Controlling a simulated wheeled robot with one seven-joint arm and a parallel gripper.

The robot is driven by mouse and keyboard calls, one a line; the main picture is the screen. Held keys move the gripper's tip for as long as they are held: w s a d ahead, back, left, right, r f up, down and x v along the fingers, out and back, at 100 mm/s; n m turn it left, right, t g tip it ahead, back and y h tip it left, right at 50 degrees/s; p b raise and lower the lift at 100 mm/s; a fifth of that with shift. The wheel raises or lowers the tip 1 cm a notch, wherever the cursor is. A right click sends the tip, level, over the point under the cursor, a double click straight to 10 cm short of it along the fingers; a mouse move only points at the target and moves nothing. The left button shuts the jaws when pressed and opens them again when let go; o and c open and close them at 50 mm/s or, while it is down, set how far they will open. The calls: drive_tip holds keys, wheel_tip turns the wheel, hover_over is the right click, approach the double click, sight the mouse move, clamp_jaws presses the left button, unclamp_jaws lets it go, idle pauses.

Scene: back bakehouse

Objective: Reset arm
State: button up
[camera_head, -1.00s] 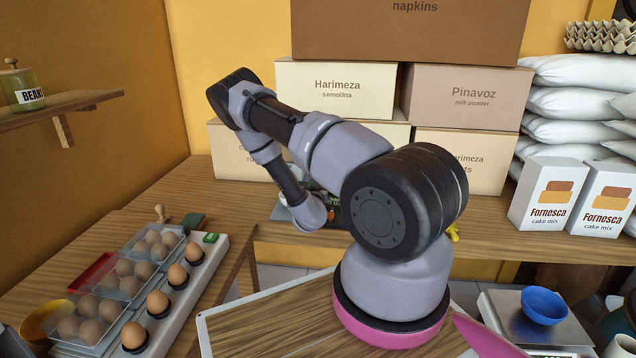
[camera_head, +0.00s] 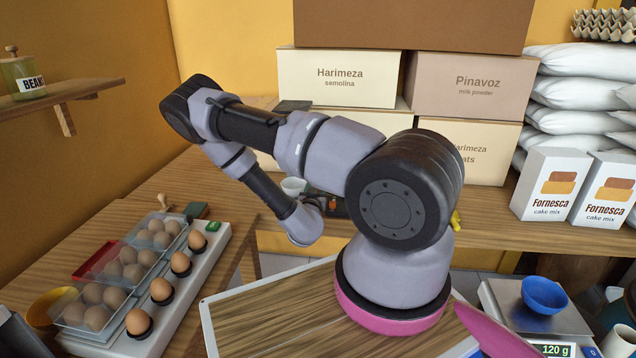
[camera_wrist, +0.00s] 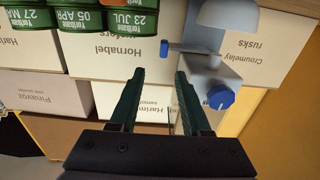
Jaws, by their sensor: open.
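My gripper (camera_wrist: 158,98) shows in the wrist view with its two dark green fingers apart and nothing between them. Beyond the fingers are stacked cardboard boxes, among them one marked Hornabel (camera_wrist: 118,48). A grey device with a blue knob (camera_wrist: 221,97) is right of the fingers in that view. In the head view my arm is bent to the left and then down over the counter, and its gripper end is hidden behind the arm's own links.
Egg trays (camera_head: 95,290) and a row of eggs in cups stand at left. Stacked boxes (camera_head: 340,75), flour sacks (camera_head: 580,98) and cake mix cartons (camera_head: 545,185) line the back. A scale (camera_head: 510,306) with a blue bowl (camera_head: 544,294) is at right.

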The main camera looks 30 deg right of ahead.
idle(0.4)
drive_tip(key=w+a+r+m+g+y, duration=0.2)
drive_tip(key=r+m+g, duration=0.1)
drive_tip(key=r, duration=0.3)
drive_tip(key=w+a+r+m+g+y, duration=0.2)
drive_tip(key=a+r+m+g, duration=0.1)
drive_tip(key=r, duration=0.3)
drive_tip(key=s+a+r+n+y, duration=0.1)
drive_tip(key=s+a+r+y, duration=0.15)
drive_tip(key=r, duration=0.45)
drive_tip(key=s+a+r+n+y, duration=0.1)
drive_tip(key=a+r+y, duration=0.25)
drive_tip(key=r, duration=0.35)
drive_tip(key=s+a+r+n, duration=0.1)
drive_tip(key=s+r+n, duration=0.1)
drive_tip(key=s+r, duration=0.3)
drive_tip(key=s+a+r+n+g+y, duration=0.1)
drive_tip(key=s+r, duration=0.5)
drive_tip(key=s, duration=0.6)
drive_tip(key=s+a+r+n+g+y, duration=0.1)
drive_tip(key=s+a+r+n, duration=0.1)
drive_tip(key=s+r, duration=0.3)
drive_tip(key=s+n, duration=0.1)
drive_tip(key=s, duration=0.3)
drive_tip(key=shift+s+a+r+n, duration=0.2)
drive_tip(key=shift+r+n, duration=0.1)
drive_tip(key=shift+n, duration=0.1)
drive_tip(key=shift+w, duration=0.1)
